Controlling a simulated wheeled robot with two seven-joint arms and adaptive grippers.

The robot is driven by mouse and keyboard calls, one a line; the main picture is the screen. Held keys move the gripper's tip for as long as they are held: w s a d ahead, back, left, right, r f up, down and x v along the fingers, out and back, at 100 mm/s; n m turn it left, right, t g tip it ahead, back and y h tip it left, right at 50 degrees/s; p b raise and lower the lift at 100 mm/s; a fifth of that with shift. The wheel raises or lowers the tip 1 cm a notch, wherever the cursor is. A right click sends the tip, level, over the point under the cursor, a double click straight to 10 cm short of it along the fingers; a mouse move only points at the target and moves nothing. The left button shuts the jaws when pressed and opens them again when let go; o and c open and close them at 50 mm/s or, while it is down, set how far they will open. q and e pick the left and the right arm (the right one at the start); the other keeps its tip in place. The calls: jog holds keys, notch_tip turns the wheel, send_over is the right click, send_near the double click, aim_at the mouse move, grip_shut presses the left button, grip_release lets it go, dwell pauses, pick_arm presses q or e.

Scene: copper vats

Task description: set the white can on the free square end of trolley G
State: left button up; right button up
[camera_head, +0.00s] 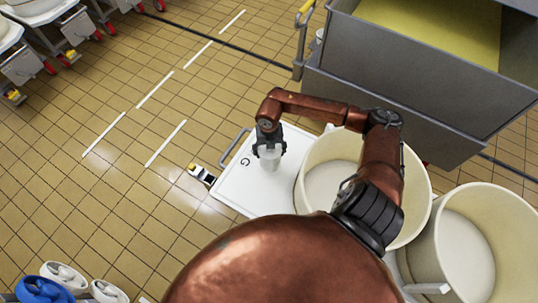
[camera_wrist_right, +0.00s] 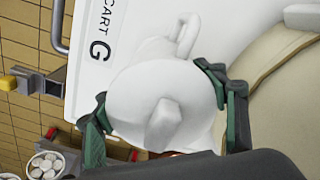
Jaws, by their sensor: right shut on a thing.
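A white can (camera_head: 271,162) is held in my right gripper (camera_head: 269,148), over the white square end of trolley G (camera_head: 236,188), close to the letter G. In the right wrist view the can (camera_wrist_right: 150,82) has a handle at its top edge and a pale block on its near face. The green-padded fingers of the right gripper (camera_wrist_right: 160,108) are on either side of it. "CART G" is printed on the white top (camera_wrist_right: 85,75) beside it. I cannot tell whether the can's base touches the top. My left gripper is not in view.
A cream round vat (camera_head: 325,185) stands right of the trolley's square end, with another vat (camera_head: 468,255) farther right. A grey steel tank (camera_head: 405,85) with yellow contents stands behind. Blue and white items (camera_head: 45,288) lie at bottom left. Tiled floor at left is open.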

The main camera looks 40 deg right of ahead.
jog(key=shift+w+d+f, duration=0.25)
jog(key=shift+d+f, duration=0.05)
jog(key=shift+f, duration=0.15)
jog(key=shift+f+b, duration=0.55)
jog(key=shift+f, duration=1)
jog(key=shift+f, duration=0.15)
jog(key=o, duration=1.3)
notch_tip(320, 180, up, 12)
jog(key=shift+w+r+p, duration=0.1)
jog(key=shift+r+p, duration=0.05)
jog(key=shift+p, duration=1.1)
